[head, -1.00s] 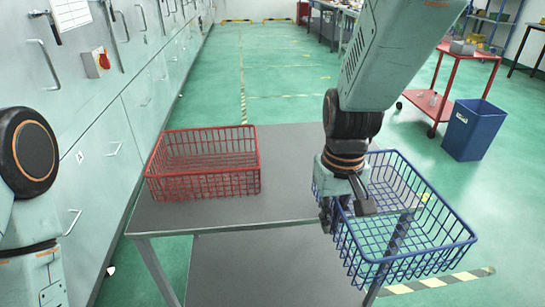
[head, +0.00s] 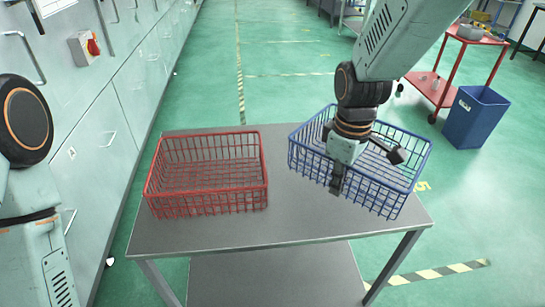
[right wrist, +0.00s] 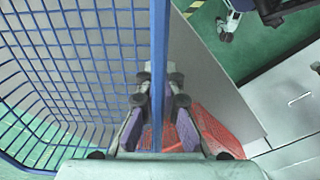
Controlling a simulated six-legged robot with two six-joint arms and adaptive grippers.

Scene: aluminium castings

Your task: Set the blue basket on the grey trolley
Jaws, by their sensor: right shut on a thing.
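The blue wire basket (head: 412,180) is over the right part of the grey trolley (head: 290,222), tilted in the picture, its right side reaching past the trolley's right edge. I cannot tell whether its bottom touches the top. My right gripper (head: 338,187) is shut on its near left rim. In the right wrist view the blue rim bar (right wrist: 158,75) runs between the two fingers (right wrist: 158,110), and green floor shows through the mesh. My left arm shows at the left edge; its gripper is out of view.
A red wire basket (head: 207,188) stands on the trolley's left part, left of the blue one with a narrow gap. Grey cabinets (head: 95,150) line the left. A blue bin (head: 475,118) and a red cart (head: 435,88) stand at right. The trolley's front strip is clear.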

